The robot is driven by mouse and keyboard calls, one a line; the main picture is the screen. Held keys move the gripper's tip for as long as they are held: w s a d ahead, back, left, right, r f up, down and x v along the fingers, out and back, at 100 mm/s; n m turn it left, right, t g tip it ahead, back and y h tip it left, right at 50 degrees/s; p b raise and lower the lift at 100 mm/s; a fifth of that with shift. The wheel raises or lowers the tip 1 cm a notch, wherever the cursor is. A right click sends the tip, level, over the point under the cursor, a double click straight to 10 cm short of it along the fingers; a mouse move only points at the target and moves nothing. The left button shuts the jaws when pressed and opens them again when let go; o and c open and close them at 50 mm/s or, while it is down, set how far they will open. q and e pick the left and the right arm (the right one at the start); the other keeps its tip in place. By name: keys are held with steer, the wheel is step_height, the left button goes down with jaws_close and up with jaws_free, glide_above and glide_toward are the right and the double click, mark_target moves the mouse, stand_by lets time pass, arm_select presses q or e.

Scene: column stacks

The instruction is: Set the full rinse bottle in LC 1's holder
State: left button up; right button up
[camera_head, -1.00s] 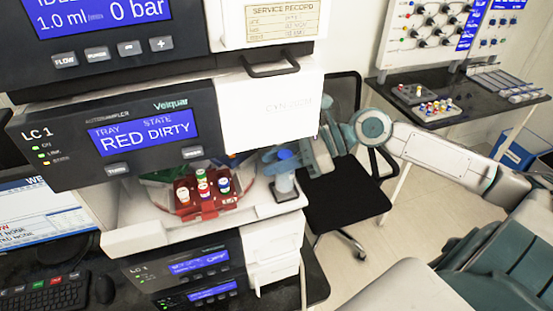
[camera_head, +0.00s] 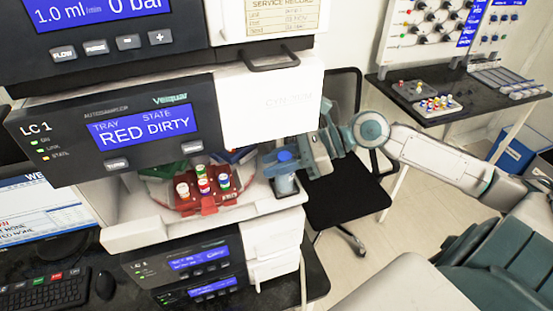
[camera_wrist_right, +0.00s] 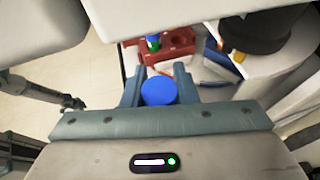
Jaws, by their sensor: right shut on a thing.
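The rinse bottle (camera_head: 284,182) has a blue cap and a bluish body. It stands upright at the right end of LC 1's open autosampler shelf (camera_head: 240,216). My right gripper (camera_head: 285,160) is shut on it near the top, reaching in from the right. In the right wrist view the blue cap (camera_wrist_right: 159,91) sits between the two fingers. The LC 1 panel (camera_head: 110,140) reads tray RED, state DIRTY.
A red tray (camera_head: 208,207) with several capped vials sits left of the bottle, with green and blue trays behind it. The autosampler's white cover (camera_head: 272,105) overhangs the shelf. A black chair (camera_head: 345,190) stands to the right. A dark side table (camera_head: 480,100) is behind.

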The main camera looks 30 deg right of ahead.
stand_by(0.4)
steer(key=o, duration=0.9)
